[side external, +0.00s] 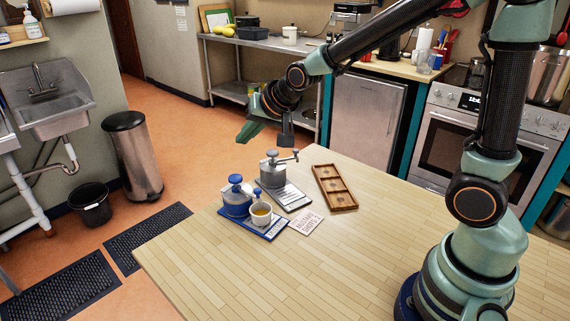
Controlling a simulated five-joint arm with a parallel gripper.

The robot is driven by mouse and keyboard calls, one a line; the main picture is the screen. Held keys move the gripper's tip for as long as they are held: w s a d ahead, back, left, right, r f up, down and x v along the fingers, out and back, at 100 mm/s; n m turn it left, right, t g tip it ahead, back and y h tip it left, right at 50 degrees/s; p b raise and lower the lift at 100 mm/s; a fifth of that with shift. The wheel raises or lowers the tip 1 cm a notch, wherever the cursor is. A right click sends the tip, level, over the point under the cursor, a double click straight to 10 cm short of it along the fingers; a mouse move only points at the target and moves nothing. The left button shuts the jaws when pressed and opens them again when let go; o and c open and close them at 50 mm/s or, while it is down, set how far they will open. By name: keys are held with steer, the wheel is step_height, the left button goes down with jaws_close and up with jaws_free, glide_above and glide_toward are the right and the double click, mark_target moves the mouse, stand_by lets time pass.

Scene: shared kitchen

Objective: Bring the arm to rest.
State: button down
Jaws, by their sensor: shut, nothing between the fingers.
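My gripper (286,139) hangs in the air above the far left part of the wooden table (300,270), at the end of my outstretched arm. It is shut and holds nothing. The fingertips are small in this view and point downward. They are apart from the grey-topped device (271,170) with a side handle, which stands below on a grey mat (293,197). My arm reaches from its base at the right of the table across to the left, well above the tabletop.
A blue-topped device (236,194) and a cup (261,214) with brownish contents stand on a blue mat (270,233). A printed card (306,223) lies beside them. The table's front and middle are clear.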

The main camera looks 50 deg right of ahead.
steer(key=s+d+r+n+g, duration=0.1)
steer(key=s+r+n, duration=0.1)
steer(key=s, duration=0.7)
steer(key=s+d+r+n+g, duration=0.2)
steer(key=s+n, duration=0.2)
steer(key=s, duration=0.6)
steer(key=shift+d+n+h, duration=0.15)
steer(key=shift+n+h, duration=0.15)
